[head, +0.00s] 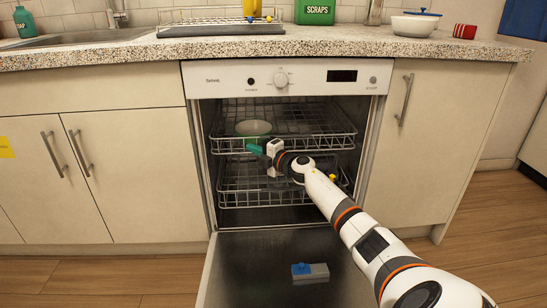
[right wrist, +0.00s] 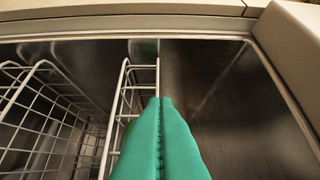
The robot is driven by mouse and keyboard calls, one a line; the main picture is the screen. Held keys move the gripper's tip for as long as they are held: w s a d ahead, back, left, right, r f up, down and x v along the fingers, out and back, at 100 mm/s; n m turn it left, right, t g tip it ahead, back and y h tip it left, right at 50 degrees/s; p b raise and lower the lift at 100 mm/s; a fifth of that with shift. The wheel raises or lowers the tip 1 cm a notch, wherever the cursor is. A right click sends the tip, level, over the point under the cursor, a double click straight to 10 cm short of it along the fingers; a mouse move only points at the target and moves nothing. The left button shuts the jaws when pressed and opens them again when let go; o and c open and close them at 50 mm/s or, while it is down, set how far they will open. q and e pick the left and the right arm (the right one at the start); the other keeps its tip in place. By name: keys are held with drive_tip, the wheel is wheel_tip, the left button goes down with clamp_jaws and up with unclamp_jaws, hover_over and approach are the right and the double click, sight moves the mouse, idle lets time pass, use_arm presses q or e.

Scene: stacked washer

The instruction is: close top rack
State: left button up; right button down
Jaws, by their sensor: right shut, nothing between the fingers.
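The dishwasher (head: 285,78) stands under the counter with its door (head: 240,262) folded down. Its wire top rack (head: 335,140) holds a pale green bowl (head: 253,128). My right gripper (head: 252,148), with green fingers, is at the front left of the top rack, just below the bowl in the picture. In the right wrist view the fingers (right wrist: 167,101) are pressed together and empty. Their tips lie over or beside a wire edge of a rack (right wrist: 128,80); contact cannot be told. My left gripper is not in view.
The lower wire rack (head: 265,198) sits below, partly behind my right arm, with a yellow item (head: 332,177) near its right side. A grey and blue object (head: 310,271) lies on the open door. Closed cabinets with handles flank the dishwasher.

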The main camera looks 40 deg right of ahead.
drive_tip(key=s+p, duration=0.2)
drive_tip(key=s, duration=0.6)
drive_tip(key=shift+d+f+p, duration=0.3)
drive_tip(key=shift+d+p, duration=0.1)
